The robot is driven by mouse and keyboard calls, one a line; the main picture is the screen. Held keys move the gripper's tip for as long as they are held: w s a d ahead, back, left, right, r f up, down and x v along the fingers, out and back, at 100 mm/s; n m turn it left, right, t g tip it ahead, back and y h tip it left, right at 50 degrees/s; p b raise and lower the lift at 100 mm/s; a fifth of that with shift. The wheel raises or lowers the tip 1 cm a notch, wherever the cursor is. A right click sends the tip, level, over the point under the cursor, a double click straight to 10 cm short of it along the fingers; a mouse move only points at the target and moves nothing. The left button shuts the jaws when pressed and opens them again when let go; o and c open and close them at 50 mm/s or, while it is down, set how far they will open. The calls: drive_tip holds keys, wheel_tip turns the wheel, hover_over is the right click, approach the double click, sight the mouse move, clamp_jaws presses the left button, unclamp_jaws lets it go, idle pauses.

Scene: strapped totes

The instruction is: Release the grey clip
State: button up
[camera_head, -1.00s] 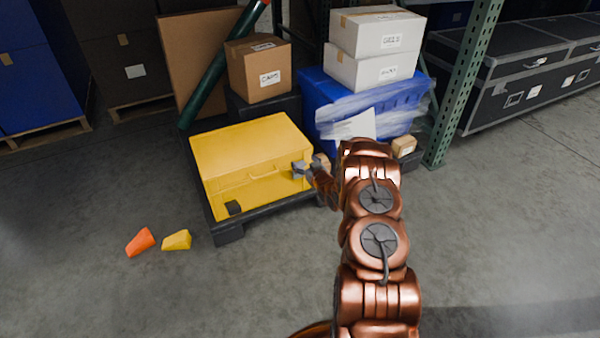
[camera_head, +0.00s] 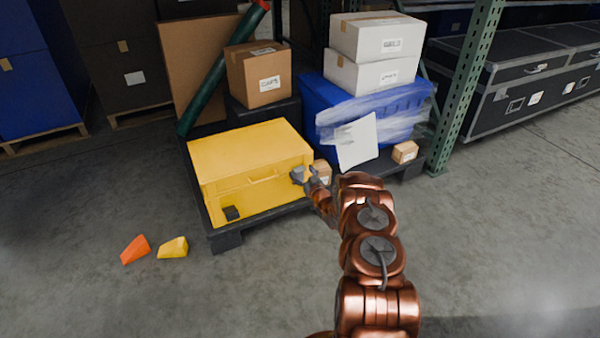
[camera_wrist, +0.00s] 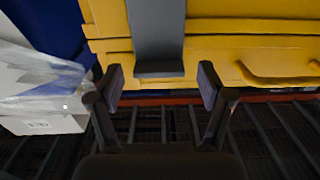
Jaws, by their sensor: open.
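The yellow tote (camera_head: 252,152) stands on a dark pallet, with a handle on its front face. In the wrist view, a flat grey clip (camera_wrist: 158,35) lies against the yellow wall (camera_wrist: 235,45), its squared-off end toward my gripper. My gripper (camera_wrist: 161,80) is open, one finger to each side of that end. I cannot tell whether the fingers touch the clip. In the head view, my gripper (camera_head: 305,176) is at the right end of the tote's front, and the clip cannot be made out there. A black block (camera_head: 231,213) sits at the tote's lower left front.
A blue tote (camera_head: 318,98) with clear wrap, a white sheet (camera_head: 357,140) and white boxes (camera_head: 375,75) stands behind right. Small cartons (camera_head: 405,152) lie near my arm. Orange (camera_head: 135,249) and yellow (camera_head: 173,247) wedges lie on the floor at left. The front floor is clear.

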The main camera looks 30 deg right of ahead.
drive_tip(key=shift+w+d+r, duration=0.1)
drive_tip(key=shift+w+d, duration=0.05)
drive_tip(key=shift+w, duration=0.8)
clamp_jaws()
